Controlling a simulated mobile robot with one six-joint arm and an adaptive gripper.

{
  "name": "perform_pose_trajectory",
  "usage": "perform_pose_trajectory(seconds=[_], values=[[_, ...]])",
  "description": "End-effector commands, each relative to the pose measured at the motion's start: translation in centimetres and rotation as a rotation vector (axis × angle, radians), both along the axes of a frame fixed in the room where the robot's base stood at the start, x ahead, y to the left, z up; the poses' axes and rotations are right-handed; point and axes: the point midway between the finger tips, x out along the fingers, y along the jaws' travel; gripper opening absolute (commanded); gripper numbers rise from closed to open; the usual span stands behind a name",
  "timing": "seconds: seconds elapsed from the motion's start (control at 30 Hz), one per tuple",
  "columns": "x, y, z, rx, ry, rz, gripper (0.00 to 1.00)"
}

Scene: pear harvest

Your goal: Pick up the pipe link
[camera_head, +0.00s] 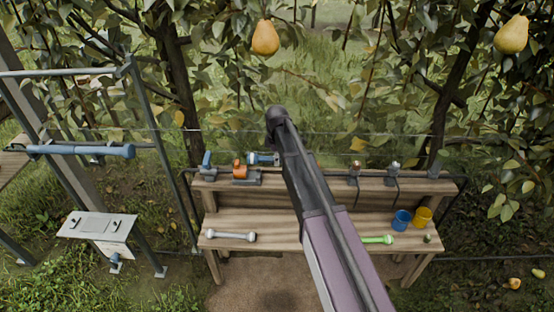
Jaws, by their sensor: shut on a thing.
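My arm reaches up from the bottom middle of the head view, over the wooden bench. My gripper is not visible; it seems hidden behind my own arm. I cannot tell for certain which thing is the pipe link. A pale grey bar with thick ends (230,236) lies flat on the lower bench board, left of my arm. A bright green bar (377,240) with a rounded end lies to the right, partly covered by my arm. A blue fitting (262,158) sits at the upper shelf close beside my arm, and whether anything holds it is unclear.
The two-level wooden bench (282,216) carries an orange fitting (240,169), a blue cup (401,221) and a yellow cup (423,217). A metal rack with a blue pipe (85,151) stands left. Pears (265,38) hang above, near thin wires.

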Motion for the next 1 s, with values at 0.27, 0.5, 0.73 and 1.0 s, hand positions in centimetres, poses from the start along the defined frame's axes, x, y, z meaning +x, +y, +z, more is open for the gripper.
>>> perform_pose_trajectory(seconds=[0.27, 0.5, 0.73, 1.0], values=[[0.0, 0.0, 2.5, 0.000, 0.000, 0.000, 0.00], [0.0, 0.0, 3.0, 0.000, 0.000, 0.000, 0.00], [0.0, 0.0, 3.0, 0.000, 0.000, 0.000, 0.00], [0.0, 0.0, 3.0, 0.000, 0.000, 0.000, 0.00]])
